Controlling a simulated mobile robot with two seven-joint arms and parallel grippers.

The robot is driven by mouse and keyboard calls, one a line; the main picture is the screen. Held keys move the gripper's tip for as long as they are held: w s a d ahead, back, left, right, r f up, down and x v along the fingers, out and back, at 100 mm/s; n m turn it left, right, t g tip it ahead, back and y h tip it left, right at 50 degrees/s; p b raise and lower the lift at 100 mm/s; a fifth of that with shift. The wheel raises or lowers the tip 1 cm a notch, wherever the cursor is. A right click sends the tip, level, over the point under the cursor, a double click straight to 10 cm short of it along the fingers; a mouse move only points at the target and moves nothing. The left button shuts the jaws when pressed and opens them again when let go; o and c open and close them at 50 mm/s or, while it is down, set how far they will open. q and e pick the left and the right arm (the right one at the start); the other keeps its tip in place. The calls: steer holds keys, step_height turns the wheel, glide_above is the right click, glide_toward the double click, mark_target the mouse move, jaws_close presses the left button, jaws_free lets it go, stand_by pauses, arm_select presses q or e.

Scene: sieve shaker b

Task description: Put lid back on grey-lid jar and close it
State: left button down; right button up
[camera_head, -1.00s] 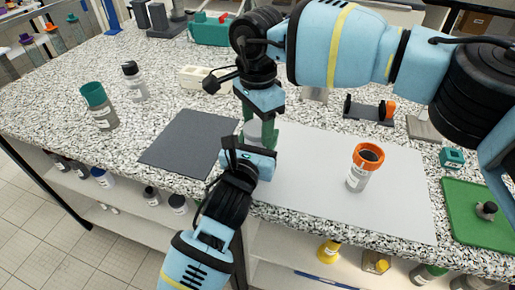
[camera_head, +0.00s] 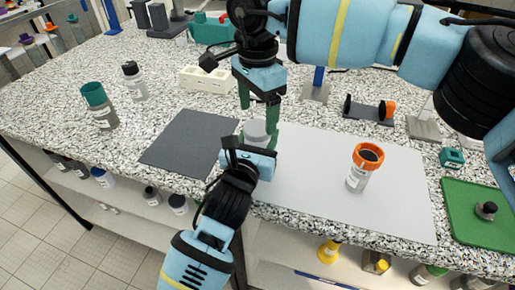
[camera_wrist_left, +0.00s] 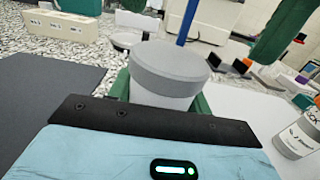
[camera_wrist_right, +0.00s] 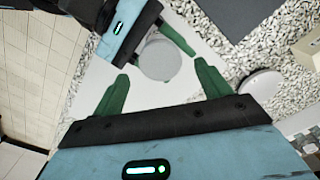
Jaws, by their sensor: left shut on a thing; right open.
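The grey-lid jar (camera_head: 255,133) is upright between the green fingers of my left gripper (camera_head: 257,142), which is shut on it near the front of the counter. In the left wrist view, the grey lid (camera_wrist_left: 170,62) sits on top of the white jar body (camera_wrist_left: 160,95) and looks level. I cannot tell how tightly it is closed. My right gripper (camera_head: 258,104) is open and empty just above the lid, pointing down. In the right wrist view, the lid (camera_wrist_right: 160,60) lies between and below its spread fingers (camera_wrist_right: 163,72).
An orange-rimmed jar (camera_head: 360,170) stands on the pale mat (camera_head: 310,205) to the right. A dark mat (camera_head: 188,143) lies bare to the left. A green mat (camera_head: 470,225) holds a small dark-topped item (camera_head: 487,210). A cream rack (camera_head: 203,80) stands behind.

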steer(key=shift+r, duration=0.25)
steer(key=o, duration=0.5)
step_height(320, 180, up, 12)
steer(key=shift+f, duration=0.1)
stand_by(0.4)
arm_select(q)
steer(key=c, duration=0.6)
jaws_free()
steer(key=shift+v, duration=3.95)
arm_select(e)
steer(key=shift+r, duration=0.55)
